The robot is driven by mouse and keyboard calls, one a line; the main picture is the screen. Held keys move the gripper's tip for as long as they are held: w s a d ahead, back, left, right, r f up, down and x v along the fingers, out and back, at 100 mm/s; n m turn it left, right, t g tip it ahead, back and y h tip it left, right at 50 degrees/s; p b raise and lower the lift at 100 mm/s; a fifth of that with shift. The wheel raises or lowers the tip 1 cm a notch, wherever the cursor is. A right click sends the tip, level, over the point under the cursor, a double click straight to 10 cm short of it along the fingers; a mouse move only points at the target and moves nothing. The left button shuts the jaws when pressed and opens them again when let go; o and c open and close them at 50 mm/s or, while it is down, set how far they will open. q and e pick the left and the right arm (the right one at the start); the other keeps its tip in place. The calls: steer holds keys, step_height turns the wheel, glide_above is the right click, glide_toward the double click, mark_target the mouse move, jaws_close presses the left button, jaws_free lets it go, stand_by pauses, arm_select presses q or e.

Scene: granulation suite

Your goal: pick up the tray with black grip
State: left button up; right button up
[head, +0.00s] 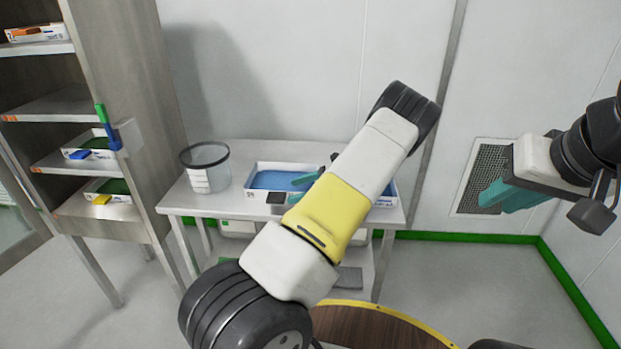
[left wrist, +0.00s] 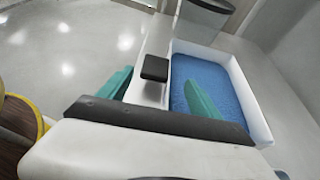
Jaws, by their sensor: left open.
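The white tray (head: 258,212) with blue contents stands on the table by the wall. A black grip (head: 276,197) sits on its near rim. My left gripper (head: 298,188) is over the tray, partly hidden by my arm. In the left wrist view my left gripper (left wrist: 158,82) is open, with one teal finger over the blue contents of the tray (left wrist: 238,88) and the other outside its wall. The black grip (left wrist: 155,68) shows between and just beyond the fingertips, with no visible hold on it. My right gripper (head: 508,196) hangs in the air at the right, far from the tray.
A clear container (head: 206,168) with a dark rim stands left of the tray on the table (head: 228,208). A shelf rack (head: 140,110) at the left holds small trays with green contents. A round brown top with yellow edge (head: 375,328) is in front.

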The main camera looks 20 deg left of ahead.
mark_target(279, 196)
arm_select(q)
steer(key=shift+s+x, duration=0.2)
steer(key=shift+x, duration=1.7)
steer(key=shift+s+x, duration=0.15)
steer(key=shift+x, duration=1.75)
steer(key=shift+r, duration=0.1)
jaws_close()
